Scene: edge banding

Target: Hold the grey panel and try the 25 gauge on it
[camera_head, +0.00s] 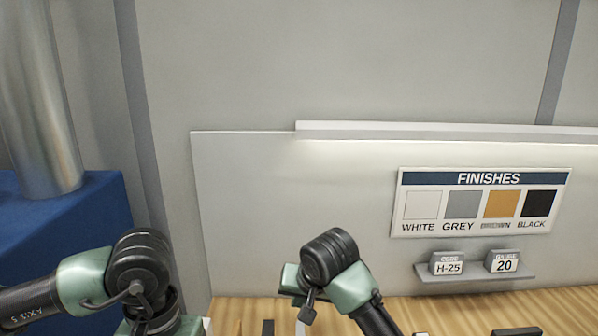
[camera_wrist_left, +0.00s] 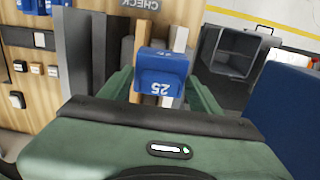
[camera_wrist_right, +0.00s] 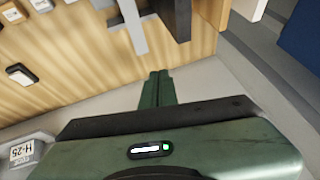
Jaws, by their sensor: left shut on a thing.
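The blue gauge (camera_wrist_left: 160,75) marked 25 is between the fingers of my left gripper (camera_wrist_left: 160,88), which is shut on it. The number reads upside down in the left wrist view.
A FINISHES board (camera_head: 480,201) hangs on the back wall. Below it a small shelf (camera_head: 475,277) carries a code card H-25 (camera_head: 447,263) and a gauge card 20 (camera_head: 503,261). A dark grey bin (camera_wrist_left: 235,55) stands beyond the bench; small blocks line its other side.

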